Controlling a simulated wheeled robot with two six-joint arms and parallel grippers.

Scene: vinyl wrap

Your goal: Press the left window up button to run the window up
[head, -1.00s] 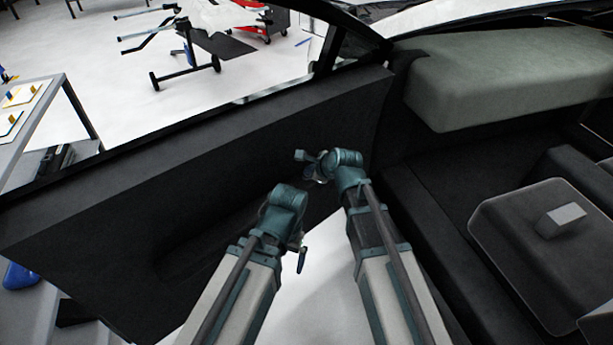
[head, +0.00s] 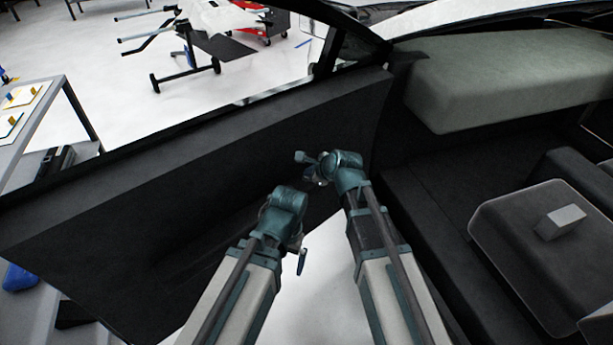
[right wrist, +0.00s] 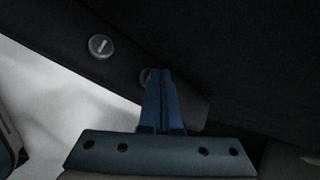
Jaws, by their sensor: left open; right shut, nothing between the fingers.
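The black car door panel (head: 170,185) runs across the head view. In the right wrist view two round grey buttons are on the dark panel. One button (right wrist: 100,46) with a pale upright mark is in clear sight, left of my fingers. The other button (right wrist: 145,76) is partly hidden behind the fingertips of my right gripper (right wrist: 160,73). That gripper is shut and empty, with its tips at or very near this button; I cannot tell if they touch. In the head view my right gripper (head: 311,167) is against the door's inner side. My left gripper (head: 301,262) is open, lower and apart from the door.
The window opening lies above the door sill; I cannot tell how far up any glass is. A grey dashboard-like block (head: 510,75) and a dark seat-like block (head: 545,240) are on the right. A table (head: 62,85) stands outside at left. White floor shows below my arms.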

